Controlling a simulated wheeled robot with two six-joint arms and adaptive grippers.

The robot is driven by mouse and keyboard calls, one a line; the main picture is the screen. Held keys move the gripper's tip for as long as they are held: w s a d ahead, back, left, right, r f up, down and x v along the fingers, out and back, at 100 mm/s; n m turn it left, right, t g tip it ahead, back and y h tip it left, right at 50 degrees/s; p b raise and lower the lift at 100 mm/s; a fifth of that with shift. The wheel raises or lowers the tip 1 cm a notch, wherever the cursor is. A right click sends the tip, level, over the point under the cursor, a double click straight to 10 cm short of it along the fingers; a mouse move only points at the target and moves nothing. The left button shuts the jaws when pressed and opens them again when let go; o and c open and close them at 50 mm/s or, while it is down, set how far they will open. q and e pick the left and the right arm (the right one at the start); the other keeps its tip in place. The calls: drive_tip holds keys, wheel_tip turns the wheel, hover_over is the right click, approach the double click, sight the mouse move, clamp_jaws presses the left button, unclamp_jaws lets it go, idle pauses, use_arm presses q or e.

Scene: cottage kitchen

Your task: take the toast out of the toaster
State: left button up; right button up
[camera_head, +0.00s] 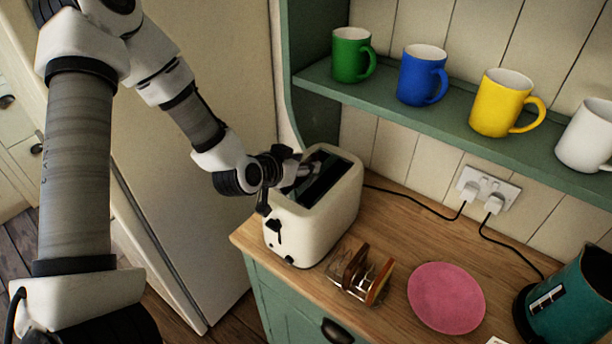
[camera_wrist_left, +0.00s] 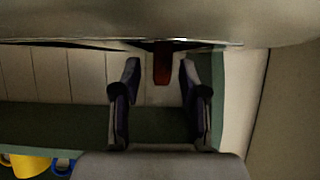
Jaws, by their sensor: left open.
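The cream toaster (camera_head: 335,222) stands at the counter's left end, with dark slots on top. My left gripper (camera_head: 296,172) is at the left part of the toaster's top, over the slots. In the left wrist view my left gripper (camera_wrist_left: 158,75) is open. A narrow red-brown piece, which looks like toast (camera_wrist_left: 162,68) seen edge-on, shows between its fingers beside the toaster's pale body (camera_wrist_left: 160,20). I cannot tell whether the fingers touch it. In the head view no toast shows clearly in the slots, as the gripper covers part of them. My right gripper is not in view.
A rack (camera_head: 342,284) with brown slices stands in front of the toaster, beside a pink plate (camera_head: 446,298). A teal kettle (camera_head: 570,300) is at the right. A green shelf (camera_head: 455,122) with several mugs hangs above. Cords run to a wall socket (camera_head: 488,187).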

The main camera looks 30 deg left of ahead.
use_arm(q)
drive_tip(key=shift+a, duration=0.1)
drive_tip(key=c, duration=0.8)
drive_tip(key=shift+o, duration=0.2)
